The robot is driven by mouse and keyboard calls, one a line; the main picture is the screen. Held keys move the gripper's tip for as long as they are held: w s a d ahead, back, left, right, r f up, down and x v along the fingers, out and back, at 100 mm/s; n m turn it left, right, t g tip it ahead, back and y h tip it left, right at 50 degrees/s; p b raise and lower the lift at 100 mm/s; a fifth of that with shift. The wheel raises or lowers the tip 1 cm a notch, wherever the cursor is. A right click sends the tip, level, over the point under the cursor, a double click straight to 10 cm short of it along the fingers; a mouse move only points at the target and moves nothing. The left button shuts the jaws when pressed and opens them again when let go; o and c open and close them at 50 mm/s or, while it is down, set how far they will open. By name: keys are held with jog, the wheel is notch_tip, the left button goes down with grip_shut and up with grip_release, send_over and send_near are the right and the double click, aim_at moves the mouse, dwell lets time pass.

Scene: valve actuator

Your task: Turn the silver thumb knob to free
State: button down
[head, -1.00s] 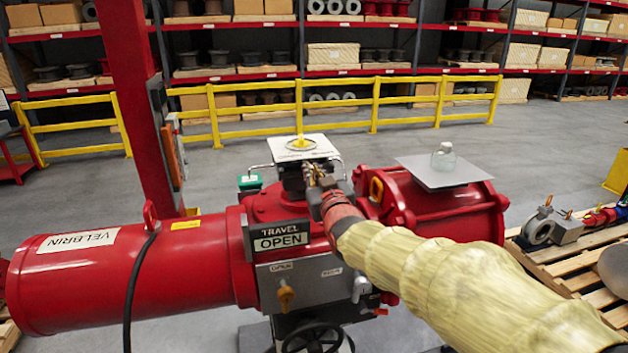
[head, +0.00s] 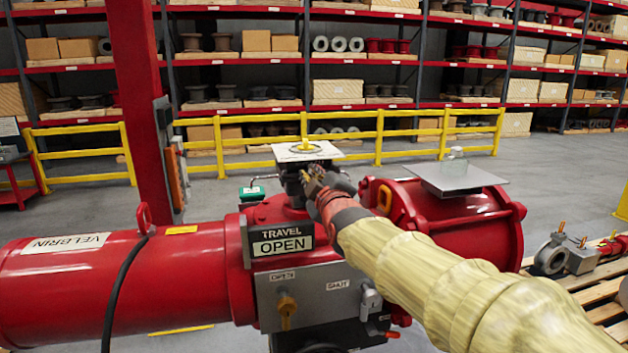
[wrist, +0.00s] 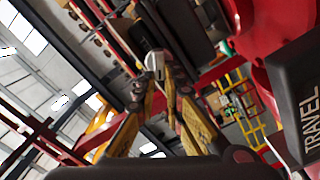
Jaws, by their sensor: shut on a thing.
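The silver thumb knob (wrist: 154,62) shows in the wrist view as a small pale metal piece between my fingertips, just under a dark housing. My gripper (wrist: 157,76) is shut on it, with a worn yellow finger on each side. In the head view my gripper (head: 314,181) reaches the dark block (head: 293,184) on top of the red valve actuator (head: 190,262). There the knob is hidden behind my gripper, and I cannot tell its turn position. The travel sign (head: 283,240) reads OPEN.
A grey plate (head: 457,180) bearing a clear jar (head: 455,159) sits to the right. A red column (head: 140,110) stands at left. A yellow rail (head: 380,130) and shelves lie behind.

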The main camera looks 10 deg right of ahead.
jog(key=shift+f+n, duration=0.1)
jog(key=shift+n, duration=0.5)
jog(key=c, duration=1.9)
grip_release()
jog(key=s, duration=1.2)
